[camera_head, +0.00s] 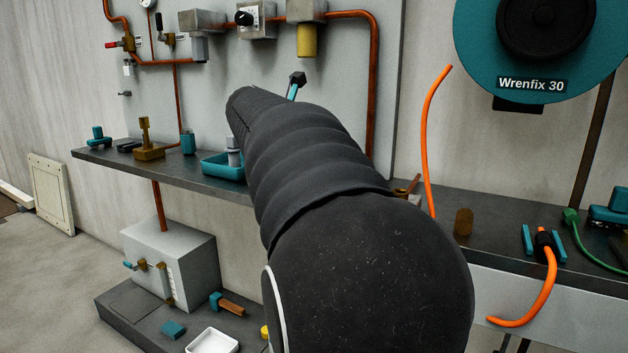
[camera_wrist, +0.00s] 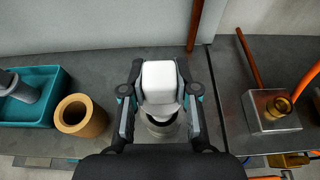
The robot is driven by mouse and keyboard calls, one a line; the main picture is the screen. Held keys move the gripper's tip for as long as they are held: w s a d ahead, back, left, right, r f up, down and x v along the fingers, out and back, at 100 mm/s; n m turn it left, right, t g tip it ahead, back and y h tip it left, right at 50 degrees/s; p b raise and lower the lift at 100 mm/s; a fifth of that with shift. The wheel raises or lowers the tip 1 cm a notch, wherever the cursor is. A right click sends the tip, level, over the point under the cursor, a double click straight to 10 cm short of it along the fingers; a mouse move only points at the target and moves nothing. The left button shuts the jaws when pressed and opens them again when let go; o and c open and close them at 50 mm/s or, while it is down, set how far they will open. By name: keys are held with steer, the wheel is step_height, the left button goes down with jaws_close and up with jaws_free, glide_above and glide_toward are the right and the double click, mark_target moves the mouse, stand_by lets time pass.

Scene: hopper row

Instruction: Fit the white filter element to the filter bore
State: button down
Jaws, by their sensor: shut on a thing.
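A white, block-like piece (camera_wrist: 160,78), which I take as the filter element, sits between the fingers of my gripper (camera_wrist: 160,92) in the wrist view. The gripper is shut on it. A grey round metal part (camera_wrist: 163,127) shows just below the white piece in that picture, between the fingers. I cannot tell whether this is the filter bore or whether the two touch. In the head view my dark arm hides my gripper and the white piece.
In the wrist view, a brown hollow cylinder (camera_wrist: 80,117) and a teal tray (camera_wrist: 28,72) holding a grey cylinder are left of my gripper. A metal block with an amber fitting (camera_wrist: 270,113) is right. The wall panel (camera_head: 345,90) with pipes rises behind the shelf (camera_head: 180,174).

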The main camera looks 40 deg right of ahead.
steer(key=shift+f, duration=0.2)
stand_by(0.3)
steer(key=shift+f+b, duration=0.5)
steer(key=shift+f, duration=0.8)
steer(key=shift+f, duration=0.15)
steer(key=shift+f+b, duration=0.85)
steer(key=shift+f, duration=0.25)
steer(key=c, duration=0.8)
jaws_free()
